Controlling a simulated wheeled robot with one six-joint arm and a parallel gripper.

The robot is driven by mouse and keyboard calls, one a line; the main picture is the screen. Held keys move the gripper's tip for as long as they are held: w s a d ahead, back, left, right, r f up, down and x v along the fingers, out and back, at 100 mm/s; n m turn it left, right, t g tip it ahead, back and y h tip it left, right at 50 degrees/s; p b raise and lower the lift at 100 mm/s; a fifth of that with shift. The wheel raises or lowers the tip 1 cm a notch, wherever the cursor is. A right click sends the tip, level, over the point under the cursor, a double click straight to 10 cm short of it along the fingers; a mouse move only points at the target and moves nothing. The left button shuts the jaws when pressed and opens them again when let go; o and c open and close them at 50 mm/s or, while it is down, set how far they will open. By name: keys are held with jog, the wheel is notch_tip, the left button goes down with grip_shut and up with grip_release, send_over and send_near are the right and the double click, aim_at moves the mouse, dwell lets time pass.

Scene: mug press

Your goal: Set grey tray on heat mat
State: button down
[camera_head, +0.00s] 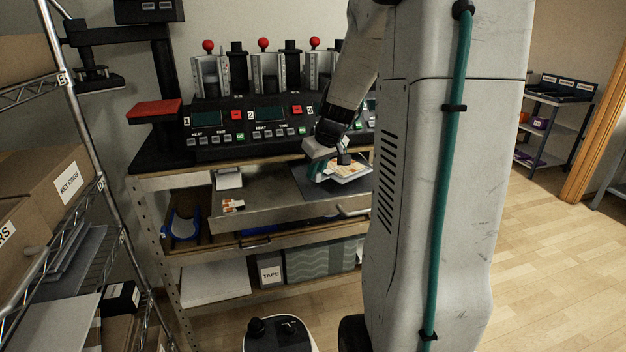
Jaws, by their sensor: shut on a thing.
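My gripper (341,158) is over the front of the workbench, with its fingertips small and partly hidden. It is shut at the grey tray (316,186), a flat dark grey piece above the open metal drawer. Colourful printed pieces (347,174) show on the tray below my gripper. My arm column hides the right side of this area. I cannot tell whether the tray touches the drawer. I cannot pick out the heat mat for sure; a red pad (154,109) is on the black press at the left of the bench.
The open metal drawer (255,213) juts out from the bench, with a small printed piece at its left. The black press console (250,125) with red-knobbed levers stands behind. A wire rack with boxes (58,187) is at left. The wooden floor at right is clear.

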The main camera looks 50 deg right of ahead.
jog(key=shift+f, duration=1.6)
jog(key=shift+f, duration=0.15)
jog(key=c, duration=1.3)
grip_release()
jog(key=shift+c, duration=0.2)
jog(key=d+v, duration=0.1)
jog(key=v, duration=1.1)
jog(key=s+a+r+n+g+y, duration=0.1)
jog(key=s+a+r, duration=0.15)
jog(key=a, duration=1.45)
jog(key=s+a+f+g, duration=0.2)
jog(key=s+a+f, duration=0.1)
jog(key=s+a, duration=1)
jog(key=shift+s+a+f+n, duration=0.2)
jog(key=shift+s+n, duration=0.2)
jog(key=shift+s, duration=0.5)
